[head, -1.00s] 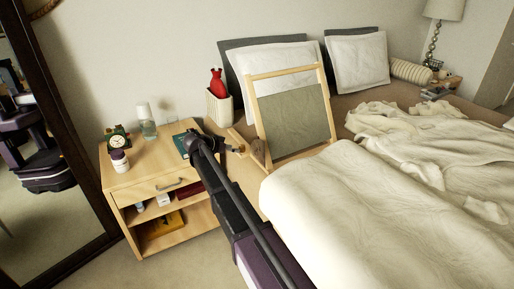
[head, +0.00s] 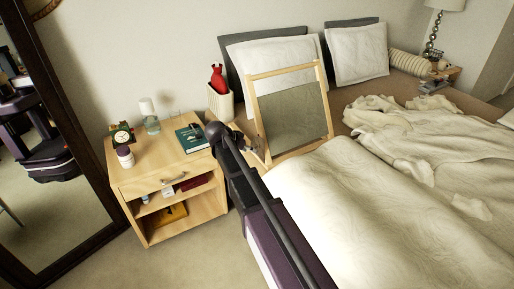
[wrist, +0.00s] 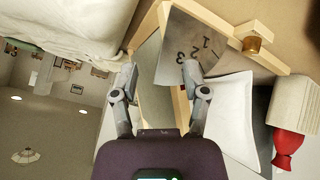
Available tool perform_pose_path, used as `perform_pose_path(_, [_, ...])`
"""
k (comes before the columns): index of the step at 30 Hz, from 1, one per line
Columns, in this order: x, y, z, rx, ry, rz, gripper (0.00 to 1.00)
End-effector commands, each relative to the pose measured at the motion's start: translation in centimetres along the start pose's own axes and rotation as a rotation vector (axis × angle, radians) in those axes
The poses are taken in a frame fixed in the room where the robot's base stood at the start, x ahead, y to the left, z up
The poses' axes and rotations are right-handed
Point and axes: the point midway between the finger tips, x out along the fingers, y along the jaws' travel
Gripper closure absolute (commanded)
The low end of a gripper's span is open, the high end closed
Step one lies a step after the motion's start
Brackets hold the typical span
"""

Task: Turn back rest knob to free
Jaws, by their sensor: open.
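The back rest (head: 293,112), a pale wooden frame with a grey-green panel, leans upright on the bed against the pillows. In the wrist view its wooden frame (wrist: 147,28) runs between and beyond my fingers. A brown, brass-like knob (wrist: 252,44) sits on a wooden bar at the upper right. A grey plate with the numbers 1, 2, 3 (wrist: 191,48) lies between the knob and my right finger. My gripper (wrist: 160,76) is open, its fingers apart, with the knob outside them to the right. In the head view my gripper (head: 254,146) is by the frame's lower left, and the knob cannot be made out.
The nightstand (head: 150,178) left of my arm holds a clock (head: 122,134), a bottle (head: 125,157), a glass (head: 150,124) and a book (head: 192,138). A red hot-water bottle (head: 217,78) stands in a pale holder behind. Bedding (head: 400,220) fills the right.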

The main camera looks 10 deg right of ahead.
Motion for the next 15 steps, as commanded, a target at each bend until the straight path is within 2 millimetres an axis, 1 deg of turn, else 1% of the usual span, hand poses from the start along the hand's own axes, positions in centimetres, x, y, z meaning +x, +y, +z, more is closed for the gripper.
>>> perform_pose_path(1, [-0.5, 0.9, -0.1, -0.012, -0.013, -0.003, 0.41])
perform_pose_path(15, [-2.4, 5.5, 0.8, -0.137, -0.134, -0.051, 0.41])
